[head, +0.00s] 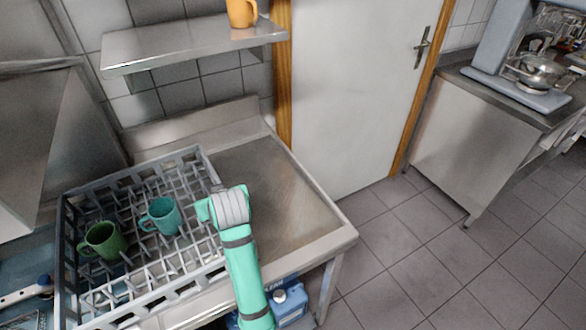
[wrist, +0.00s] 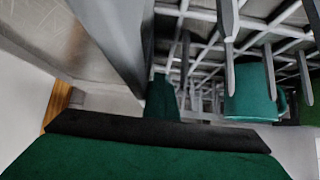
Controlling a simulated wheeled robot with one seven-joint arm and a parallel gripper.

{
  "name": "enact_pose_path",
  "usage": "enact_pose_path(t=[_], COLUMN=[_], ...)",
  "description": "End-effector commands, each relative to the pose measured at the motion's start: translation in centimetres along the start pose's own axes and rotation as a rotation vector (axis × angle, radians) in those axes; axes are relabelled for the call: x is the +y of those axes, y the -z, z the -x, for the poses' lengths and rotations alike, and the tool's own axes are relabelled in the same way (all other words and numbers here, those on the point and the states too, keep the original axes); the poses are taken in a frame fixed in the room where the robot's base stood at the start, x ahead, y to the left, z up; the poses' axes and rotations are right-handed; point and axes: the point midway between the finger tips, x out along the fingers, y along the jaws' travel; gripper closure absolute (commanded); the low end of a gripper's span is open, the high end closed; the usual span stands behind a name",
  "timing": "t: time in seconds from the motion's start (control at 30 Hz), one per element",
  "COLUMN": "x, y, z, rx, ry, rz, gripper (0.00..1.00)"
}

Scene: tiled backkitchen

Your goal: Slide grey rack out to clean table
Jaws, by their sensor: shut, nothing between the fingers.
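The grey rack (head: 145,292) stands at the left of the head view, with rows of upright prongs. A green mug (head: 103,241) and a teal mug (head: 161,215) stand in it. The clean table (head: 285,195) is the bare metal top to the right of the rack. My gripper (head: 204,211) is shut and empty at the rack's right side. In the wrist view the rack's wall (wrist: 122,40) runs close beside a green finger, with the teal mug (wrist: 250,95) beyond. Whether the finger touches the wall is unclear.
A metal shelf (head: 180,45) with an orange mug (head: 242,12) hangs above the table. A blue container (head: 290,303) is below the table's front edge. A white door (head: 355,90) and a counter with a machine (head: 515,75) are at the right. Tiled floor lies clear between.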

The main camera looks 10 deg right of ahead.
Motion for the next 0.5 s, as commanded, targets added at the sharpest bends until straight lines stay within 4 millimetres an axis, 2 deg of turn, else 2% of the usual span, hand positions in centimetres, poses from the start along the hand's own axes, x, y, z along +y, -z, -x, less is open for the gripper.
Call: enact_pose_path(t=[0.5], x=[5.1], y=[0.0], z=[0.0], rx=[0.0], ry=[-0.003], rz=[-0.002], gripper=[1.0])
